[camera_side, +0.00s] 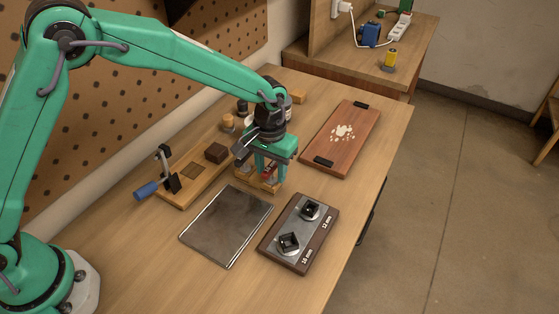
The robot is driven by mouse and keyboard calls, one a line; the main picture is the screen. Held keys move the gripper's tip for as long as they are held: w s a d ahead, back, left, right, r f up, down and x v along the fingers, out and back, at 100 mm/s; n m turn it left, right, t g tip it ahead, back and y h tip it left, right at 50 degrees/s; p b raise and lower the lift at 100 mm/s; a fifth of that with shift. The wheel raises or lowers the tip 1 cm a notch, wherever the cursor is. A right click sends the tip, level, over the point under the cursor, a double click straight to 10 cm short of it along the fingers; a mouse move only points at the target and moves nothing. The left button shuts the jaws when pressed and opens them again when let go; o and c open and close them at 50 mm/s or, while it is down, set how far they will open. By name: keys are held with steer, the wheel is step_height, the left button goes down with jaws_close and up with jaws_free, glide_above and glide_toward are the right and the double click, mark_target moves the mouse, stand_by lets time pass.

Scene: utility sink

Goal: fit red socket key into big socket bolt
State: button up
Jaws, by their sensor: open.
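The bolt board (299,258) lies at the front right of the bench, a dark plate with a grey face and two black square sockets. The big socket bolt (289,243) is on its near left part, and the smaller socket bolt (311,210) is on its far part. My gripper (268,173) points down over a small wooden holder (270,187) behind the board. It is open around or just beside a red piece (267,171), seemingly the red socket key. The fingers hide most of the key, and I cannot tell whether they touch it.
A dark metal plate (228,226) lies left of the board. A wooden fixture with a blue-handled clamp (148,190) stands at the left. A brown board with black clips (342,140) lies at the back right. Small bottles and blocks stand behind my gripper.

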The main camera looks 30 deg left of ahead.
mark_target(272, 167)
stand_by(0.4)
jaws_close()
steer(key=shift+r, duration=0.1)
steer(key=shift+r, duration=0.5)
step_height(272, 167, up, 3)
steer(key=shift+s+d+r, duration=0.1)
steer(key=shift+d+r, duration=0.05)
steer(key=s+d+r, duration=0.6)
steer(key=s, duration=0.3)
steer(key=shift+s+d+r, duration=0.15)
steer(key=shift+s+r, duration=0.1)
steer(key=shift+d, duration=0.1)
